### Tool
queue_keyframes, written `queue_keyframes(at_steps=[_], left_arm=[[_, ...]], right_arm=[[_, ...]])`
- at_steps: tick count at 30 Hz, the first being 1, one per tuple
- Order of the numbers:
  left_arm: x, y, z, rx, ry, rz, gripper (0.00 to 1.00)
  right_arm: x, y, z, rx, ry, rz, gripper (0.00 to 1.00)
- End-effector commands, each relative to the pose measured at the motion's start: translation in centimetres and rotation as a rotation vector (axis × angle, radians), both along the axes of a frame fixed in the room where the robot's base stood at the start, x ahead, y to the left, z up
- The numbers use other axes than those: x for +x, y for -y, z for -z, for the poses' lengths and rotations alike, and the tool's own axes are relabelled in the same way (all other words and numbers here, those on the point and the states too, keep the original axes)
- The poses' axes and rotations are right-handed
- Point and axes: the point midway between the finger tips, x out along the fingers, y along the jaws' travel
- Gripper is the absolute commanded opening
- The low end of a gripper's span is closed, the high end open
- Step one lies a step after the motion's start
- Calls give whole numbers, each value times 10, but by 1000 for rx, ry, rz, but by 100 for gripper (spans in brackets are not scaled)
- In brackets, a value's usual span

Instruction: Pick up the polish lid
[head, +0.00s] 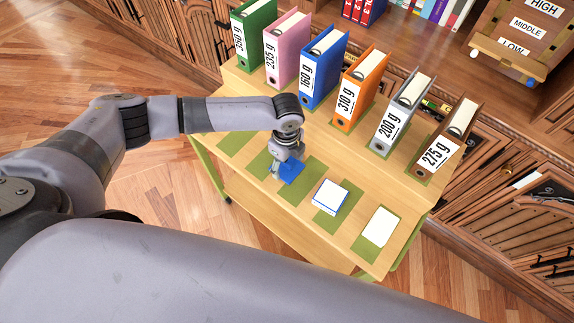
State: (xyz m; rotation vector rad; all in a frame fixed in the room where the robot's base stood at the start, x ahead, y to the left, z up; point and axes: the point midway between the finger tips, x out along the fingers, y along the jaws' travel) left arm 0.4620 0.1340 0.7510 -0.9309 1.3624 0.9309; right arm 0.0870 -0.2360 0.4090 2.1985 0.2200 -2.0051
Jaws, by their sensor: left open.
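I cannot make out a polish lid in the head view. My left gripper (283,168) points down over the middle of the wooden cart top (262,115) and is open. A small blue item (292,172) shows right at its fingers, partly covered by them. I cannot tell whether the fingers touch it. My right gripper is not in view.
Several upright binders, including an orange one (358,92) and a blue one (322,70), line the cart's far side. A white-topped blue book (329,197) and a white item (380,227) lie on green mats. A sign board (521,35) stands at the upper right.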

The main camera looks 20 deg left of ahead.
Motion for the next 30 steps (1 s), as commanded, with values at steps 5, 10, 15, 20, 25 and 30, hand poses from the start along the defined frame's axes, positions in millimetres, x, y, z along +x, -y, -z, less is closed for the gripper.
queue_keyframes(at_steps=[5, 10, 15, 20, 25, 30], left_arm=[[0, 0, 0, 0, 0, 0, 50], [0, 0, 1, 1, -1, 0, 38], [-1, -1, 2, 1, -1, 0, 27], [-1, -1, 3, 1, 0, 0, 17], [-1, -1, 3, 1, 0, 0, 9], [-1, -1, 4, 1, -1, 0, 0]], right_arm=[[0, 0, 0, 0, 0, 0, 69], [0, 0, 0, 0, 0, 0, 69], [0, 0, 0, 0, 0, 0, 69], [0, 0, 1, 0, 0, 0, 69], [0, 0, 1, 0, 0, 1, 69], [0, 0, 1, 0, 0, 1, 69]])
